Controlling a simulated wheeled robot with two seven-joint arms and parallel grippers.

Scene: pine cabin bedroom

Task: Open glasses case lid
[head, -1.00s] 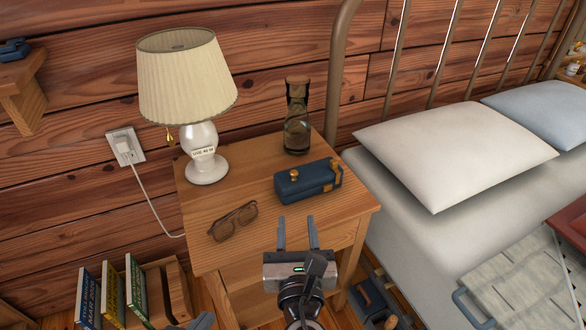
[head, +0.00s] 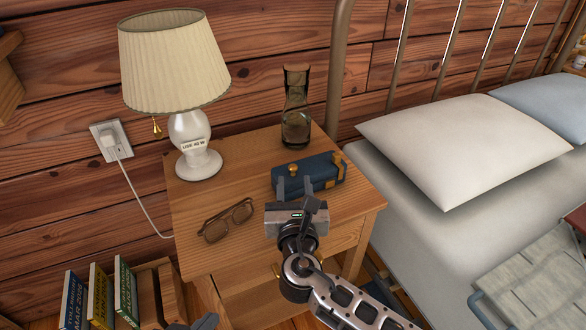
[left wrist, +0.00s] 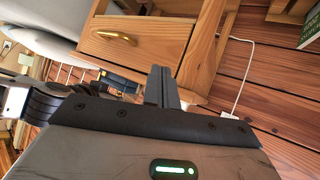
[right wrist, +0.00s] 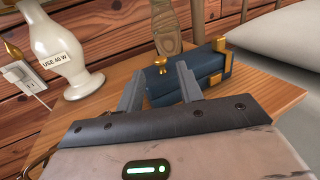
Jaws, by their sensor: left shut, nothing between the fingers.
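The glasses case (head: 318,174) is a dark blue box with brass fittings and lies shut on the nightstand (head: 235,262). It also shows in the right wrist view (right wrist: 215,82), with a small brass knob (right wrist: 160,60) near its left end. My right gripper (head: 294,183) is open and empty. Its two fingers point at the near side of the case, close to it; I cannot tell whether they touch. Folded brown glasses (head: 226,220) lie to the left. My left gripper (left wrist: 161,75) is shut and empty, low in front of the nightstand; only its tip shows in the head view (head: 206,322).
A white lamp (head: 198,165) stands at the back left of the nightstand. A glass carafe (head: 296,120) stands behind the case. The bed (head: 430,235) is on the right, books (head: 98,295) at lower left.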

